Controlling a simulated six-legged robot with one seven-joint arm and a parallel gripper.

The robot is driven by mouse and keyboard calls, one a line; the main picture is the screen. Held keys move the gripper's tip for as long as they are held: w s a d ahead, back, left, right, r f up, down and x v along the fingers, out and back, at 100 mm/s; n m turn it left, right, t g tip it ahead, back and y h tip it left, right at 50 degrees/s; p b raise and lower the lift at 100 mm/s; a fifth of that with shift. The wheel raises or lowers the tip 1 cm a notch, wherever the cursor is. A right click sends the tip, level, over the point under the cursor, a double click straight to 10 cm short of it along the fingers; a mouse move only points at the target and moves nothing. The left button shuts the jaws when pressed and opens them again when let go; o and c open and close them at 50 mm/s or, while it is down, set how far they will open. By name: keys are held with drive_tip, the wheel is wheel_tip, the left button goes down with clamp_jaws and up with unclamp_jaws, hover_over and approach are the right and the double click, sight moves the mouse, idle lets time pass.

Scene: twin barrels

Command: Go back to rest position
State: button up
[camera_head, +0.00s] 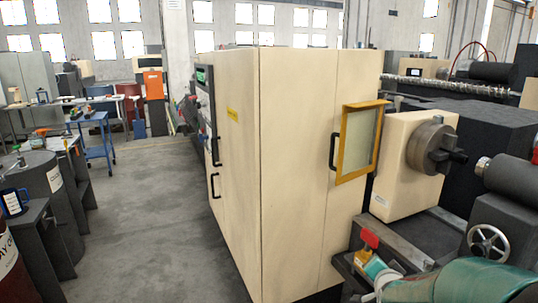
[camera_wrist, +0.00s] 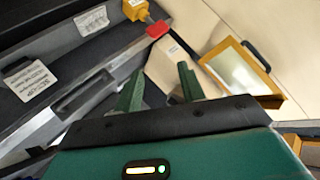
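My gripper (camera_wrist: 160,86) shows in the wrist view with its two green fingers spread apart. Nothing is held between them. Behind the fingers are a grey machine bed (camera_wrist: 95,75) and a beige surface. A red part (camera_wrist: 157,30) lies beyond the fingertips, apart from them. In the head view, a green part of my arm (camera_head: 460,285) reaches in at the bottom right, beside the lathe. The fingers cannot be clearly made out there.
A tall beige cabinet (camera_head: 285,150) with a yellow-framed window (camera_head: 361,140) fills the middle. The lathe chuck (camera_head: 432,147) and handwheel (camera_head: 488,242) are close at right. Grey barrels (camera_head: 42,190) and a blue cart (camera_head: 97,140) stand left. Floor (camera_head: 155,215) between is clear.

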drive_tip(key=s+a+r+n+g+y, duration=0.1)
drive_tip(key=s+a+r+n+g, duration=0.1)
drive_tip(key=s, duration=0.7)
drive_tip(key=s+a+r+n+g+y, duration=0.1)
drive_tip(key=s+a+r+n+g, duration=0.1)
drive_tip(key=s+a+n, duration=0.3)
drive_tip(key=s+a+r+n+g+y, duration=0.1)
drive_tip(key=s+a, duration=0.5)
drive_tip(key=s, duration=0.6)
wheel_tip(320, 180, up, 4)
drive_tip(key=n+g, duration=0.1)
drive_tip(key=n, duration=0.1)
drive_tip(key=shift+s+a+f+n+g, duration=0.2)
drive_tip(key=shift+s+a+n+g, duration=0.1)
drive_tip(key=shift+s+a+g, duration=0.1)
